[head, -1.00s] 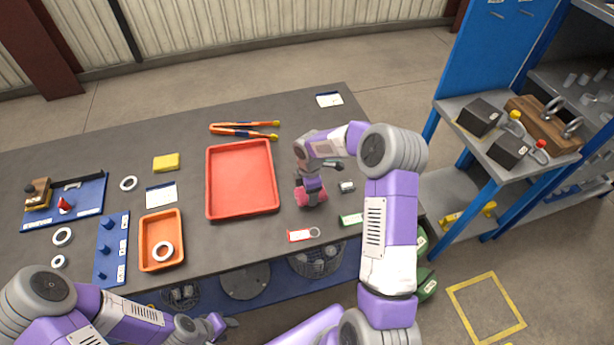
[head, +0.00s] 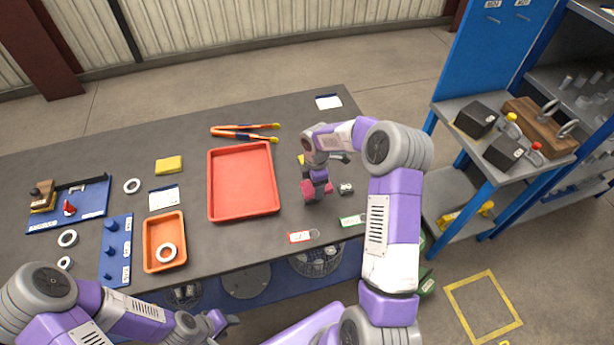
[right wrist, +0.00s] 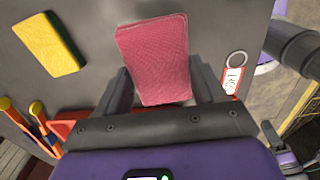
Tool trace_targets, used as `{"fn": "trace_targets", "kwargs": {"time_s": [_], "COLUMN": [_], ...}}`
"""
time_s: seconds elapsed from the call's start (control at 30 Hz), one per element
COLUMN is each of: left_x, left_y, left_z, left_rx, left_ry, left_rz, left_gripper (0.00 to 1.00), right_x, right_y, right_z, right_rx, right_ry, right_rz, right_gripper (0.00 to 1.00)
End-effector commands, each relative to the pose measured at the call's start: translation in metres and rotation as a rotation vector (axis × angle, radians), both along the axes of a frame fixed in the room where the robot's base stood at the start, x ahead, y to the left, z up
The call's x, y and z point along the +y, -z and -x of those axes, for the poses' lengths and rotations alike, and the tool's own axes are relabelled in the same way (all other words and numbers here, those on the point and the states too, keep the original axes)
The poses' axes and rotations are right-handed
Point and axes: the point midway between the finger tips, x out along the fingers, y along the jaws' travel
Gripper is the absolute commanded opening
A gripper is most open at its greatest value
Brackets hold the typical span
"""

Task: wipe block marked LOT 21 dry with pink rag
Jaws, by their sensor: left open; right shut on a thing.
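The pink rag (head: 317,190) is in my right gripper (head: 317,186), over the right part of the grey table. In the right wrist view the rag (right wrist: 154,58) lies between the two fingers of the right gripper (right wrist: 160,88) as a flat pink pad. No LOT 21 marking is readable in either view. A small grey block (head: 346,188) sits just right of the rag; I cannot tell whether it bears that mark. My left gripper (head: 218,324) is open and empty near the table's front edge, low in the head view.
A red tray (head: 242,212) lies left of my right gripper, with orange-handled tongs (head: 245,134) behind it. A yellow pad shows in the right wrist view (right wrist: 48,44). Red (head: 302,237) and green (head: 352,221) tags lie near the front edge. Dark blocks (head: 477,119) stand on the right shelf.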

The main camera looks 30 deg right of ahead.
Motion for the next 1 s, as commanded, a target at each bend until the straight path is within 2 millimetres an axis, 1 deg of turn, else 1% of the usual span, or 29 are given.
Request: {"fn": "trace_targets", "kwargs": {"time_s": [0.03,0.53,0.7,1.0], "left_x": [0.0,0.0,0.0,0.0], "left_y": [-0.005,-0.029,-0.032,-0.031], "left_z": [0.0,0.0,0.0,0.0], "left_rx": [0.0,0.0,0.0,0.0], "left_ry": [0.0,0.0,0.0,0.0], "left_rz": [0.0,0.0,0.0,0.0], "left_gripper": [0.43,0.43,0.43,0.43], "right_x": [0.0,0.001,0.001,0.001], "right_y": [-0.006,-0.041,-0.045,-0.044], "right_z": [0.0,-0.001,-0.001,-0.001], "right_rx": [-0.001,0.0,0.0,0.0], "right_ry": [0.0,-0.002,-0.002,-0.003], "right_rz": [0.0,0.0,0.0,0.0], "right_gripper": [0.41,0.41,0.41,0.41]}}
